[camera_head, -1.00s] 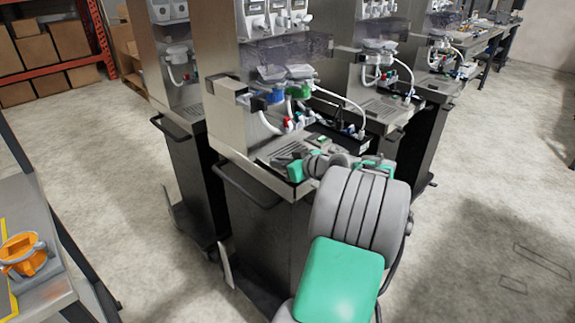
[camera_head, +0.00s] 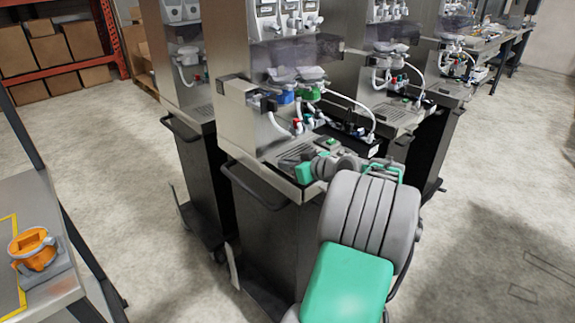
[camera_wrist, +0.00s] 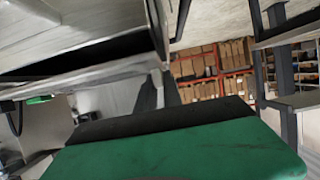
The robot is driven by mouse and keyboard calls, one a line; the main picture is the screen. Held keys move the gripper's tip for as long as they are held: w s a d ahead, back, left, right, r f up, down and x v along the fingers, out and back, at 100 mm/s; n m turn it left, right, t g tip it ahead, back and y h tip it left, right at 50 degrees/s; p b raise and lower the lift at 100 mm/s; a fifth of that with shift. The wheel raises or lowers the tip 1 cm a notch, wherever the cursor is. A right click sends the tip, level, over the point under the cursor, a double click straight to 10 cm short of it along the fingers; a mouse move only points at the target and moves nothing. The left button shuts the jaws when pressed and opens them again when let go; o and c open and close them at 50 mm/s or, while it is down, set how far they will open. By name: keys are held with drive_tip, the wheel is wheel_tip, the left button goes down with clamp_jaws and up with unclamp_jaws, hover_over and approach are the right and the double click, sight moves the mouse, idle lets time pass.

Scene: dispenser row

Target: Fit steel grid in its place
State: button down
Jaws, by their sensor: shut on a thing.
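The steel grid (camera_head: 293,153) is a grey slotted plate over the front deck of the middle dispenser (camera_head: 262,165) in the head view. My gripper (camera_head: 314,159) is at the right side of the grid, low over this deck, with green fingers either side of its grip. It appears shut on the grid's edge, but the contact is partly hidden by my wrist. Whether the grid rests on the deck or is held just above it, I cannot tell. In the wrist view, a large green finger with a black pad (camera_wrist: 165,120) fills the bottom, and the grid cannot be made out.
Blue and green valves (camera_head: 309,92), white hoses and a black tray (camera_head: 347,140) are behind the gripper. A dark handle bar (camera_head: 252,186) juts from the dispenser's front. Other dispensers stand on both sides. A bench with an orange part (camera_head: 33,248) is at the left. Open floor lies right.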

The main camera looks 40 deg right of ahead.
drive_tip(key=shift+f+b, duration=0.75)
drive_tip(key=shift+f, duration=0.05)
drive_tip(key=c, duration=1.4)
unclamp_jaws()
